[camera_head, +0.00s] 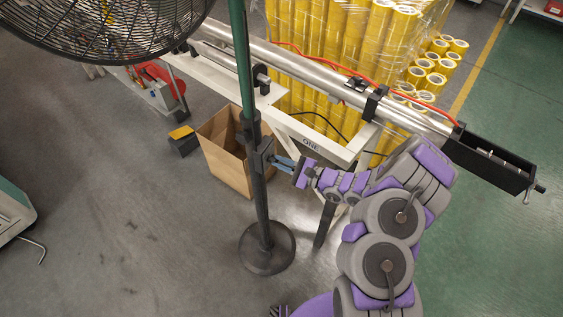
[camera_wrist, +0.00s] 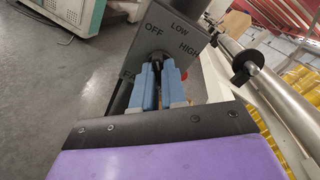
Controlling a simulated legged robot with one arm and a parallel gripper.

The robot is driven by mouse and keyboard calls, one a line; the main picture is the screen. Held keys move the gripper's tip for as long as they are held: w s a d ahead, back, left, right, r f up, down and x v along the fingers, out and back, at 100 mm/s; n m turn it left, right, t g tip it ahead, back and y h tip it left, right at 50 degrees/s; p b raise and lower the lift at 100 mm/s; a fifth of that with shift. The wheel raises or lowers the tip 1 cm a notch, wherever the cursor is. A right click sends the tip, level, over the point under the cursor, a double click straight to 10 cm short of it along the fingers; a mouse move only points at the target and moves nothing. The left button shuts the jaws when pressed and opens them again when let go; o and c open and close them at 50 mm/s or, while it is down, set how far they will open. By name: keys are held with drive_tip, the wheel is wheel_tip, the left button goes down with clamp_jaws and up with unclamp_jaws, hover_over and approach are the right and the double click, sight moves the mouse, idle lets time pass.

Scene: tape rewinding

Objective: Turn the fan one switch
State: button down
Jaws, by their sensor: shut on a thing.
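The fan (camera_head: 100,25) stands on a dark pole with a round base (camera_head: 267,249), its caged head at the top left of the head view. A grey switch box (camera_head: 262,158) is fixed partway up the pole. In the wrist view the switch box (camera_wrist: 172,45) shows the labels OFF, LOW and HIGH, with another label partly hidden at the lower left. My gripper (camera_head: 278,161) reaches the box from the right. In the wrist view my gripper's blue fingers (camera_wrist: 157,68) are shut on the switch knob (camera_wrist: 158,56), which is mostly hidden between them.
A cardboard box (camera_head: 225,150) stands on the floor behind the pole. A white machine frame with a long metal roller (camera_head: 310,75) runs behind my arm. Many yellow tape rolls (camera_head: 340,45) are stacked beyond it. The grey floor left of the pole is open.

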drive_tip(key=shift+m, duration=0.3)
drive_tip(key=m, duration=0.3)
drive_tip(key=shift+r+m+p, duration=0.1)
drive_tip(key=shift+m+p, duration=0.25)
drive_tip(key=shift+m, duration=1.75)
drive_tip(key=c, duration=1.2)
unclamp_jaws()
drive_tip(key=p+v, duration=0.3)
drive_tip(key=v, duration=1.4)
drive_tip(key=shift+d, duration=0.15)
